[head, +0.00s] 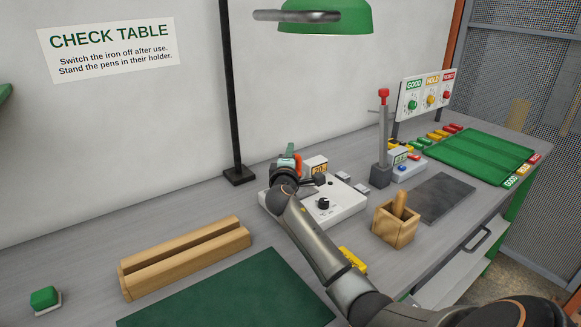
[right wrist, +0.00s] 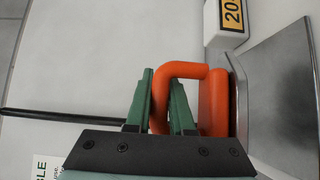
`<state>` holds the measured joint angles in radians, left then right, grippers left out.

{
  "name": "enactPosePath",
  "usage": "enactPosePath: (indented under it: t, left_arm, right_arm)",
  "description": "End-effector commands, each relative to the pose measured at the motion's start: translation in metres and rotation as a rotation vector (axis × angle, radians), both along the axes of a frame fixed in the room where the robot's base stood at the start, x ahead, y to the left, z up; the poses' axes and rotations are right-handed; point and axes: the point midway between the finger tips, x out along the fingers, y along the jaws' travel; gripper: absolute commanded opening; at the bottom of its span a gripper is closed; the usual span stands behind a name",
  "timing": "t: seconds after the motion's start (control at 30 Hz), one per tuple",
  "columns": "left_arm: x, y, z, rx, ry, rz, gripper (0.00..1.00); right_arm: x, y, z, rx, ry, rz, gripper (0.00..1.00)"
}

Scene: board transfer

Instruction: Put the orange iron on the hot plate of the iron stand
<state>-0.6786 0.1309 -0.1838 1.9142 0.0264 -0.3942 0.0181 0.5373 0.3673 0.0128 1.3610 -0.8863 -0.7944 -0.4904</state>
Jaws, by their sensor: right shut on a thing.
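The orange iron shows in the right wrist view as an orange handle and body (right wrist: 215,105) with a thin grey sole. My right gripper (right wrist: 165,95) is shut on its handle, one green finger on each side. The sole faces the grey metal hot plate (right wrist: 285,95) and lies very close to it; I cannot tell whether they touch. In the head view my right gripper (head: 286,166) is at the back left of the white iron stand (head: 346,208), with a little orange of the iron (head: 298,163) showing. My arm hides most of the hot plate there. My left gripper is not in view.
A yellow-labelled display (head: 318,166) stands beside the plate. A lamp post (head: 232,110) rises behind. A wooden pen holder (head: 396,228) and a grey lever press (head: 382,150) stand to the right. A wooden block (head: 185,258) and a green mat (head: 230,297) lie to the left.

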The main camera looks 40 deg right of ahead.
Motion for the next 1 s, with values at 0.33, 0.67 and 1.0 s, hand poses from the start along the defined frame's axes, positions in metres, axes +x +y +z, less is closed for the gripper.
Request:
enactPosePath:
  t: [0.33, 0.67, 1.0]
  left_arm:
    - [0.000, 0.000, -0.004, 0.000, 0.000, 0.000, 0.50]
    - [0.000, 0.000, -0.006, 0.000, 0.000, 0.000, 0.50]
    - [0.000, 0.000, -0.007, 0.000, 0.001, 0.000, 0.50]
  right_arm:
    - [0.004, -0.005, -0.035, -0.002, 0.001, 0.002, 0.00]
    - [0.004, -0.004, -0.038, -0.001, -0.001, 0.001, 0.00]
    - [0.004, -0.004, -0.041, 0.000, 0.001, 0.001, 0.51]
